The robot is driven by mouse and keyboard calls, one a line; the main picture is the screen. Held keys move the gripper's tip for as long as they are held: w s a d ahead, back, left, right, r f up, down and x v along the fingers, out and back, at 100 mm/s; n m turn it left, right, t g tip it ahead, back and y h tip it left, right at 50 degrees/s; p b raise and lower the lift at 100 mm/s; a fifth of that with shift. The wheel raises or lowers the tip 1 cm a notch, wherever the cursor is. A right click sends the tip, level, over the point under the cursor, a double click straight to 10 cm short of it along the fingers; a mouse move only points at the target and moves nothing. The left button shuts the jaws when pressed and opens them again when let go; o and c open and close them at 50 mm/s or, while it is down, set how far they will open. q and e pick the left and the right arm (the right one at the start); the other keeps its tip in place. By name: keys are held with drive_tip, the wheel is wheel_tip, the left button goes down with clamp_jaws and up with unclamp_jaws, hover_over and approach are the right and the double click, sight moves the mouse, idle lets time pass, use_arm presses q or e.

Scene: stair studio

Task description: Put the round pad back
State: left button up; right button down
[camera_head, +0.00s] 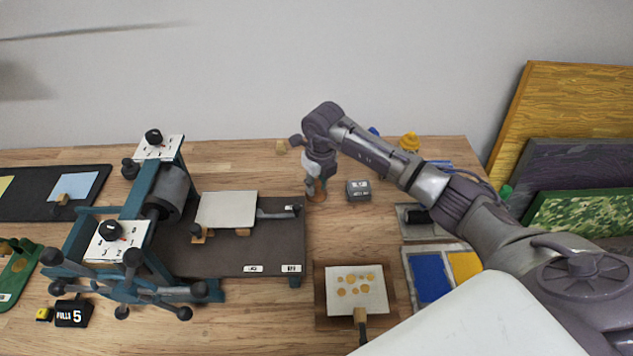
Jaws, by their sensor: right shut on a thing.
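My right arm reaches in from the right, and its gripper (316,178) points down at the back middle of the table. It is shut on a small brown round-bottomed thing (316,194), which looks like the round pad; the fingers hide its upper part. The pad is at or just above the wooden table, right of the press bed; I cannot tell whether it touches. My left gripper is not in view.
A teal roller press (161,205) stands at the left, a pale plate on its bed (270,243). A dark labelled block (358,190) sits just right of the gripper. A brown tray (321,300) with a spotted sheet lies in front. Colour trays (411,285) and leaning boards (565,110) are right.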

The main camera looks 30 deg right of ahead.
sight(320, 195)
drive_tip(key=shift+f, duration=0.2)
drive_tip(key=c, duration=0.9)
unclamp_jaws()
drive_tip(key=shift+r, duration=0.5)
drive_tip(key=r, duration=0.3)
drive_tip(key=s+r+b, duration=0.1)
drive_tip(key=r, duration=0.3)
drive_tip(key=r+b, duration=0.1)
drive_tip(key=r, duration=0.3)
drive_tip(key=shift+s+d+r, duration=0.1)
drive_tip(key=shift+s+r, duration=0.1)
drive_tip(key=shift+s, duration=0.05)
